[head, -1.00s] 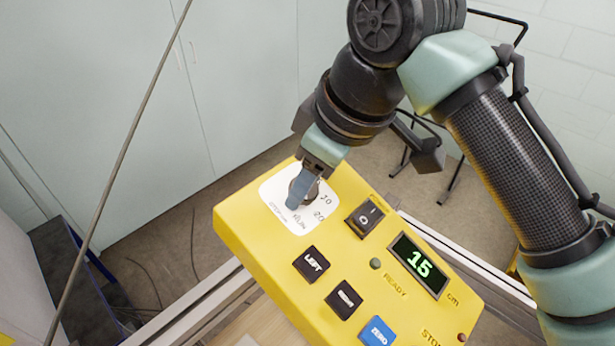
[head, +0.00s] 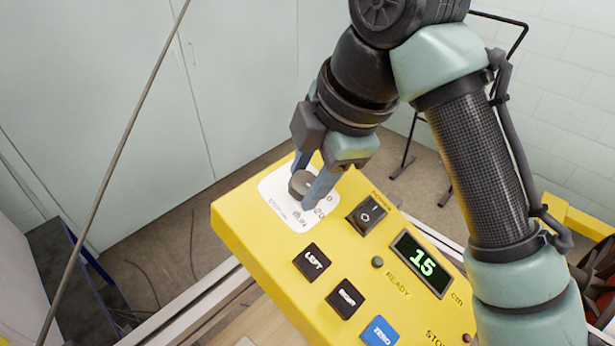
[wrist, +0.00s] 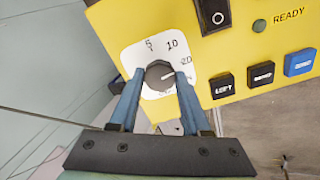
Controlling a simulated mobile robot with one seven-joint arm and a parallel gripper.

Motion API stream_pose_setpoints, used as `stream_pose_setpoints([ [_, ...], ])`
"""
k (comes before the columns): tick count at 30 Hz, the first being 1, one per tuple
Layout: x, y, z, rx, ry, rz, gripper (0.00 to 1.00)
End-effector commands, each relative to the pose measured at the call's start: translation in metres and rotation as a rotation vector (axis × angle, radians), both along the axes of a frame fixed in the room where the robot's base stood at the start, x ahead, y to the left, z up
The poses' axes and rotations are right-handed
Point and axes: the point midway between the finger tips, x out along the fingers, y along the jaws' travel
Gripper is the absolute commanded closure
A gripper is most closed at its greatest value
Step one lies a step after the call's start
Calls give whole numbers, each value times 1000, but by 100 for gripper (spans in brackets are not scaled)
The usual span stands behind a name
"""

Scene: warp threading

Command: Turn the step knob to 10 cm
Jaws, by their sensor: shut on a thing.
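The dark round step knob (head: 300,184) sits on a white dial plate (head: 274,188) at the upper left of the yellow control box. In the wrist view the knob (wrist: 156,73) has the marks 5, 10 and 20 around its upper side. A pale line on it seems to point right, near the 20 side, but it is small. My gripper (head: 304,187) is shut on the knob, with one blue finger on each side; the fingers also show in the wrist view (wrist: 159,78). The fingers hide part of the dial's lettering.
A thin rod (head: 120,160) slants at left.

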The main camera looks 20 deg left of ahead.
Motion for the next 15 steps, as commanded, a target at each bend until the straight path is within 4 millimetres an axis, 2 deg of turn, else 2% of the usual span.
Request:
stream_pose_setpoints([
  [15, 0, 0, 1, -56, -162, 423, 100],
])
